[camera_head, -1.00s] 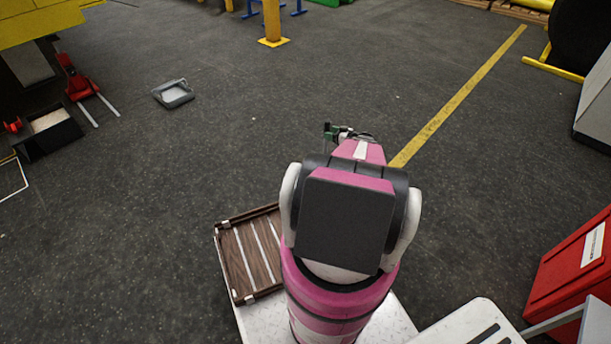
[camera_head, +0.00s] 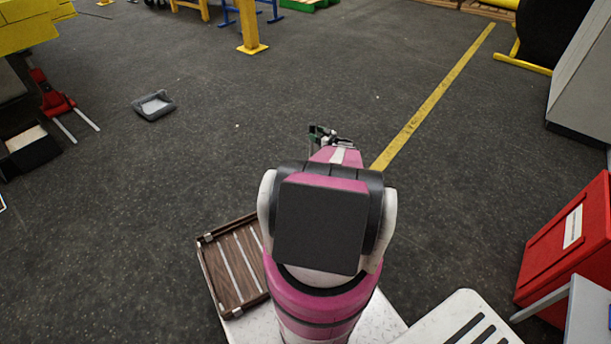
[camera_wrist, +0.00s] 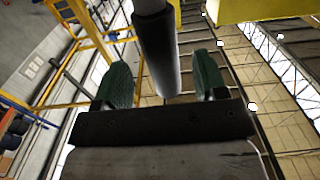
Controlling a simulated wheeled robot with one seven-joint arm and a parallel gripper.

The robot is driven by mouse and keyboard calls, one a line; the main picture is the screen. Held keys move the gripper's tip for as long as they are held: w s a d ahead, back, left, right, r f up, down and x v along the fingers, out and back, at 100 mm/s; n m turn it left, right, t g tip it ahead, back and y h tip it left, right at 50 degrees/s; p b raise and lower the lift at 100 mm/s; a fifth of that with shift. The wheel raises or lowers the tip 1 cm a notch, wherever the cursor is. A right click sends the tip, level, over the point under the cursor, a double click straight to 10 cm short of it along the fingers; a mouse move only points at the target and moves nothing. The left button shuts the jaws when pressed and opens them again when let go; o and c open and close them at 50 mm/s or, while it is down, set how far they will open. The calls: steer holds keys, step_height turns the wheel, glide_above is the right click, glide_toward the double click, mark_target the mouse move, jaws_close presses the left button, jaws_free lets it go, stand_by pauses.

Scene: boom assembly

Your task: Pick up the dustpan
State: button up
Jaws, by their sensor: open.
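A grey dustpan-like tray (camera_head: 154,105) lies on the dark floor at the upper left in the head view. It looks shallow and open, with a lighter inside. My gripper (camera_head: 322,135) is at the centre of the head view, small and partly behind my pink arm. It is well to the right of the dustpan and apart from it. In the wrist view my gripper (camera_wrist: 162,82) shows two green fingers spread apart. A dark grey cylinder (camera_wrist: 155,40) comes down from the top between them in the picture; I cannot tell whether it touches. The dustpan is not visible in the wrist view.
A wooden slatted tray (camera_head: 235,262) sits beside my arm's base. A red box (camera_head: 570,245) stands at the right. A red jack-like tool (camera_head: 58,100) and a dark bin (camera_head: 28,150) are at the left. A yellow post (camera_head: 252,25) stands behind. The floor between is open.

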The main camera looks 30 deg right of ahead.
steer(key=x, duration=0.4)
steer(key=shift+w+a+r, duration=0.15)
steer(key=shift+w+a, duration=0.1)
steer(key=shift+c, duration=0.3)
jaws_close()
steer(key=shift+r, duration=0.1)
steer(key=shift+r, duration=0.1)
